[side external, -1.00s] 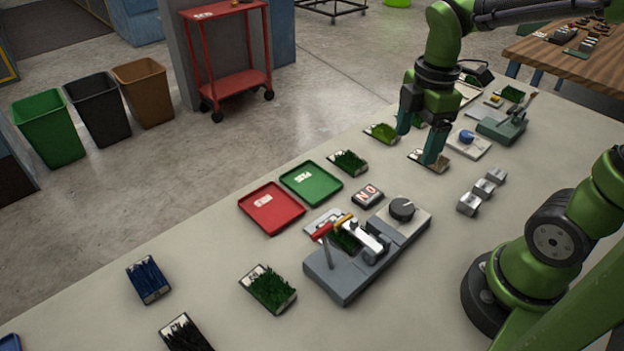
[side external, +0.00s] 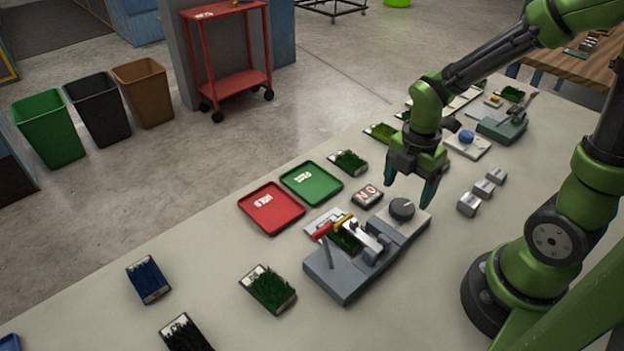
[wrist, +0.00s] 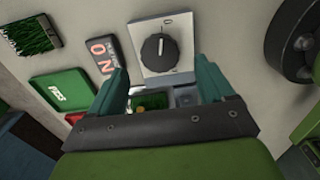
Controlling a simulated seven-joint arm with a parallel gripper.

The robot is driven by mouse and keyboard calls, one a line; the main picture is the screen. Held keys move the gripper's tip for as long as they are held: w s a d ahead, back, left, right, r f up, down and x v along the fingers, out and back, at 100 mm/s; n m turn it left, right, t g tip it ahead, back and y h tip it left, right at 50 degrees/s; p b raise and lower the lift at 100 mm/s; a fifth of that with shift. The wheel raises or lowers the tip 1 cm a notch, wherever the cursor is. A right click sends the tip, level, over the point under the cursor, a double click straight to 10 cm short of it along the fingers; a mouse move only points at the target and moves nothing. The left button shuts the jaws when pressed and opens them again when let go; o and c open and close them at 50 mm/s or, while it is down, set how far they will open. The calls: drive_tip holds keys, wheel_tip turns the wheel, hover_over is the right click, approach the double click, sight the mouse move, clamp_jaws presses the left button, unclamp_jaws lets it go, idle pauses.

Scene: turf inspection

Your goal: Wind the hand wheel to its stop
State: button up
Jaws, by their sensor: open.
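A dark round knob (side external: 402,209), which appears to be the hand wheel, sits on a pale plate at the far right end of a grey fixture (side external: 343,285). In the wrist view the knob (wrist: 158,54) shows a white pointer line, aimed at the plate's marked edge. My gripper (side external: 409,191) is open and empty, pointing down above the knob with its teal fingers apart. In the wrist view the fingers (wrist: 160,78) appear on either side of the space below the knob. No contact with the knob is visible.
The fixture also carries a red-and-yellow-handled part (side external: 333,226) and a grey upright lever (side external: 326,252). Small metal blocks (side external: 483,191) stand to the right.

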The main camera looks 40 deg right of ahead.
sight(403, 206)
drive_tip(key=shift+f, duration=2.35)
drive_tip(key=c, duration=1)
drive_tip(key=shift+c, duration=0.2)
